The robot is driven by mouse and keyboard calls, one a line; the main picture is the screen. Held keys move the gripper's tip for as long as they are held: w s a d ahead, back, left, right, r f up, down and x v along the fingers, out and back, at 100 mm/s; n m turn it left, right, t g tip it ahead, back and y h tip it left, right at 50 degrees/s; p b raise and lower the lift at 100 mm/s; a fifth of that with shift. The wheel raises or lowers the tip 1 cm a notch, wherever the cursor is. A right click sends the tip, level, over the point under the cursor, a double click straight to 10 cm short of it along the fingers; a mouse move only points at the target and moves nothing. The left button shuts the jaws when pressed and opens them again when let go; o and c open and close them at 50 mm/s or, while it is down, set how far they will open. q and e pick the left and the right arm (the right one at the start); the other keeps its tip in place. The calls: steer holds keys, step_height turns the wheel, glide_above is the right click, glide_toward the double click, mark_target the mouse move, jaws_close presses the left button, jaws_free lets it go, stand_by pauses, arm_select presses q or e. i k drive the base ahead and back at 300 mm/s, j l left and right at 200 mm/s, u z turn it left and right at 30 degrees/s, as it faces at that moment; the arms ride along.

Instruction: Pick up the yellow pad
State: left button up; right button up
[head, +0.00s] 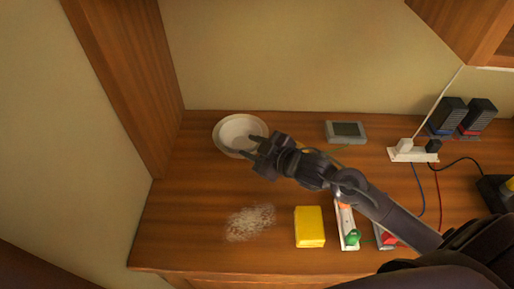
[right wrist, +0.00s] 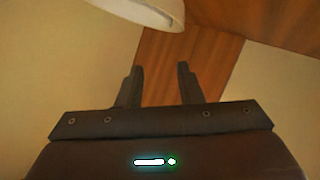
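The yellow pad (head: 309,227) lies flat on the wooden counter, near its front edge, in the head view. My right gripper (head: 252,144) is at the near right rim of a white bowl (head: 227,128), well behind and to the left of the pad. In the right wrist view the two fingers of my right gripper (right wrist: 159,86) stand apart with nothing between them. The bowl (right wrist: 152,10) shows at the top of that view. The pad is not in the right wrist view. My left gripper is in neither view.
A patch of white powder (head: 250,222) lies left of the pad. A white strip with coloured parts (head: 347,228) lies close on its right, near my right arm. A grey device (head: 346,132), a power strip (head: 412,151) and cables are farther back. A wooden panel (head: 125,75) stands on the left.

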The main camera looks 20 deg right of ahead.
mark_target(309, 232)
steer(key=k, duration=1.5)
